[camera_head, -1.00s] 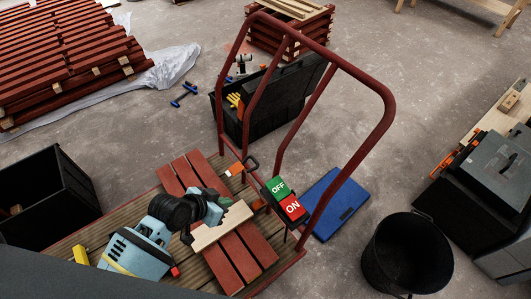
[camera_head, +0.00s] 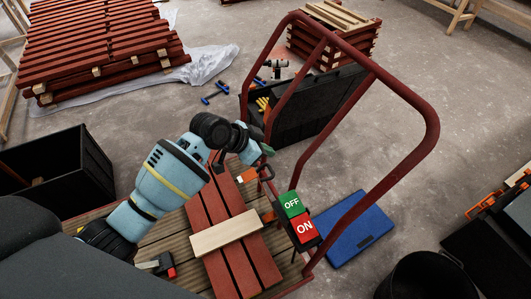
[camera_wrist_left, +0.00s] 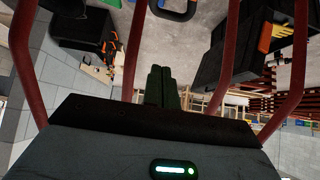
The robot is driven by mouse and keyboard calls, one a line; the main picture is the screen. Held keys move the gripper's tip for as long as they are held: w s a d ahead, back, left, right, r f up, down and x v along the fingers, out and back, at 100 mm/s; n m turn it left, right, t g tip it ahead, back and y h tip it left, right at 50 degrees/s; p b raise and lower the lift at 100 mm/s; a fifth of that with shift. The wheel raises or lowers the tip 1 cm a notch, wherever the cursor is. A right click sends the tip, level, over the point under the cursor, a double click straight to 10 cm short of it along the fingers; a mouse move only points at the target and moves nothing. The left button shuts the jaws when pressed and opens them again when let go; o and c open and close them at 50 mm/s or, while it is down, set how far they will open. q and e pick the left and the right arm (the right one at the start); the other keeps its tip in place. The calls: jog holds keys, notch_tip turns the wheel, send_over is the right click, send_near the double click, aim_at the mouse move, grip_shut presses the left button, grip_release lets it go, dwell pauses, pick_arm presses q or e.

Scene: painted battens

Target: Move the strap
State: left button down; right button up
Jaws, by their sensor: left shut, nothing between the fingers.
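My left gripper (camera_head: 266,150) is raised above the far end of the cart deck, near the red handle frame. Its green fingers show together and empty in the left wrist view (camera_wrist_left: 164,88). A small orange and white piece (camera_head: 246,175) lies on the deck just below the gripper, beside a black loop-shaped part (camera_head: 265,172). I cannot tell for sure whether this is the strap. Red battens (camera_head: 213,215) lie side by side on the deck, with a pale batten (camera_head: 224,233) across them. My right gripper is not in view.
The red cart handle (camera_head: 432,130) arches over the deck's right end, with a green and red OFF/ON box (camera_head: 297,217) beside it. A blue case (camera_head: 352,230) lies on the floor right. Black crates stand left (camera_head: 60,178) and behind (camera_head: 310,112). A black bucket (camera_head: 425,278) is at lower right.

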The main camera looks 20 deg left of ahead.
aim_at(271, 169)
pick_arm(q)
jog(key=f, duration=0.2)
jog(key=w+d+f+b, duration=0.1)
jog(key=f, duration=0.4)
jog(key=shift+w+d+f, duration=0.15)
dwell(0.5)
jog(key=shift+f+b, duration=0.1)
jog(key=shift+b, duration=0.2)
